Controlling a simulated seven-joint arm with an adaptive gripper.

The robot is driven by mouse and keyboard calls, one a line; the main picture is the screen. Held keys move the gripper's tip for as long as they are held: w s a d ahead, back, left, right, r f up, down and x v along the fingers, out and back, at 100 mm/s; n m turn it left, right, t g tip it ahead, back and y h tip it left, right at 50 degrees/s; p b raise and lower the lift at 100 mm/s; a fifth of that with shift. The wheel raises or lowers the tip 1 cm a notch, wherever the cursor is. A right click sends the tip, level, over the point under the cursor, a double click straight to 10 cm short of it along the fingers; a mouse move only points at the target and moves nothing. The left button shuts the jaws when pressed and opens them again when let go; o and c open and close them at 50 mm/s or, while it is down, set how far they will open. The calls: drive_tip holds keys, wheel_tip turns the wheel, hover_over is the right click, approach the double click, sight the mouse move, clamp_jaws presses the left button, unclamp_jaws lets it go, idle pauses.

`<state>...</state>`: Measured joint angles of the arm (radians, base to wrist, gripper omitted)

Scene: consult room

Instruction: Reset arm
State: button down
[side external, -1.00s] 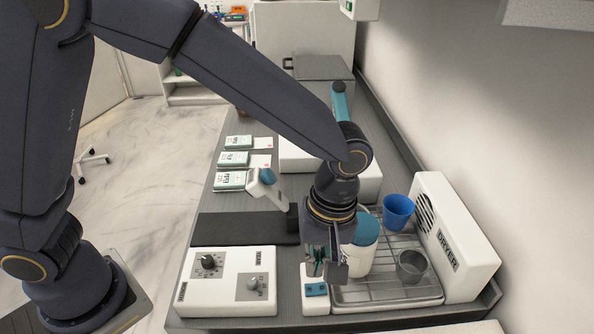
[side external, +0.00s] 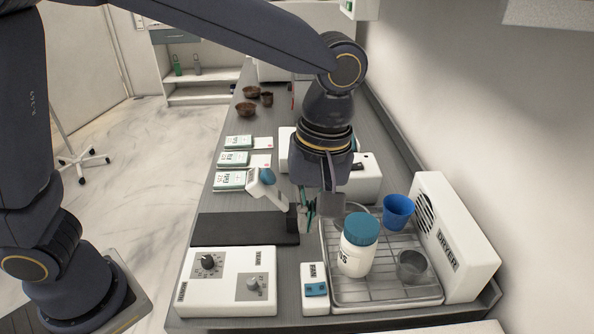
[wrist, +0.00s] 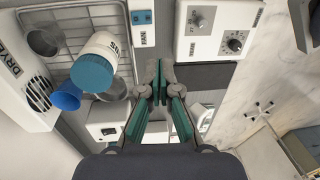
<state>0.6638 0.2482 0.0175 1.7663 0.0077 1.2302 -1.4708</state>
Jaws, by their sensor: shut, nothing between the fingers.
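My gripper (side external: 309,208) is shut and empty. In the side external view it hangs above the counter, left of the wire drying rack and near the right end of the dark mat. In the wrist view its two green-padded fingers (wrist: 160,90) are together in the middle. The arm is bent at the elbow, with the wrist pointing down. The gripper appears apart from the white jar with a teal lid (side external: 358,244), which stands upright on the rack; the jar also shows in the wrist view (wrist: 95,65).
On the rack (side external: 390,293) are a blue cup (side external: 398,211) and a grey cup (side external: 411,265). The white dryer (side external: 456,240) stands to the right. A control box with knobs (side external: 228,282), a fan switch (side external: 315,289) and a dark mat (side external: 235,229) lie left. Brown bowls (side external: 247,109) stand farther back.

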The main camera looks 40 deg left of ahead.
drive_tip(key=s+a+r+n+t+h, duration=0.1)
drive_tip(key=a+r+t, duration=0.1)
drive_tip(key=a+r, duration=0.45)
drive_tip(key=s+a+r+t, duration=0.2)
drive_tip(key=a+r, duration=0.1)
drive_tip(key=a, duration=0.7)
drive_tip(key=s+a+f+m+t, duration=0.2)
drive_tip(key=s+a+f+m, duration=0.2)
drive_tip(key=m, duration=0.6)
drive_tip(key=shift+s+a+f, duration=0.2)
drive_tip(key=shift+s+a, duration=0.5)
drive_tip(key=shift+s, duration=0.4)
